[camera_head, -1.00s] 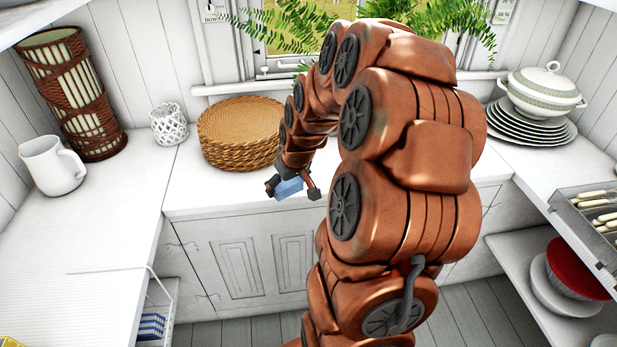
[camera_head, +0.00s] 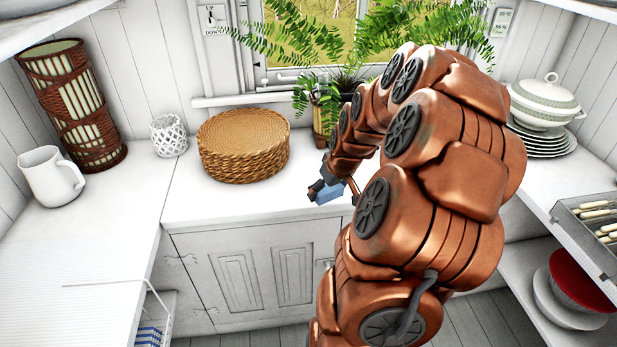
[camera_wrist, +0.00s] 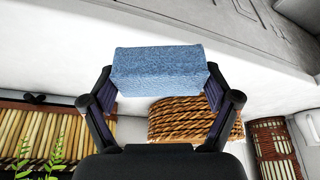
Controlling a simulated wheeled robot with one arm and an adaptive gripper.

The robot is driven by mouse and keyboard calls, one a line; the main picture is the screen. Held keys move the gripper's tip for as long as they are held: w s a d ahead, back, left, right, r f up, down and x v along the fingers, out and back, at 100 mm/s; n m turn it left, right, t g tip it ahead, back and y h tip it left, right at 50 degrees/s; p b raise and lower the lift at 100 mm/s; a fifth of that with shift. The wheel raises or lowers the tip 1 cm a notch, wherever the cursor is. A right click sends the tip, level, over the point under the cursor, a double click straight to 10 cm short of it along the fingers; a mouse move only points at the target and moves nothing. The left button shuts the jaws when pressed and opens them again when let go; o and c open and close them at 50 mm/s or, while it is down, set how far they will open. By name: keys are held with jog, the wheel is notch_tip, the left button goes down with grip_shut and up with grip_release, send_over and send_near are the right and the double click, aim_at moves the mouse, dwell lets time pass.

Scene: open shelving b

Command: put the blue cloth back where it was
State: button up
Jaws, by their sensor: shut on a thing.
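The blue cloth (camera_wrist: 158,74) is a folded, textured block between the two fingers of my gripper (camera_wrist: 160,90) in the wrist view. My gripper is shut on it. In the head view the blue cloth (camera_head: 330,194) shows small at the end of my arm, to the right of the woven basket stack, over the white counter near its front edge. My gripper (camera_head: 333,190) is partly hidden by my arm there. I cannot tell the exact height of the cloth above the counter.
A round woven stack (camera_head: 243,145) stands on the counter, with a white lattice cup (camera_head: 168,136), white pitcher (camera_head: 50,177) and wicker lantern (camera_head: 75,105) to its left. A potted fern (camera_head: 322,115) is behind my gripper. Plates with a tureen (camera_head: 541,105) stand at right. The left counter is mostly clear.

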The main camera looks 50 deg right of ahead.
jog(key=p, duration=0.3)
send_over(307, 184)
jog(key=shift+s+a+f, duration=0.15)
jog(key=shift+s+f, duration=0.3)
jog(key=shift+f, duration=0.05)
jog(key=shift+f+p, duration=0.45)
jog(key=shift+f, duration=1.35)
jog(key=shift+f, duration=0.2)
jog(key=o, duration=1)
jog(key=shift+r, duration=0.1)
jog(key=shift+c, duration=0.2)
jog(key=shift+r, duration=0.1)
jog(key=b+v, duration=0.2)
jog(key=v, duration=1)
jog(key=shift+b, duration=0.3)
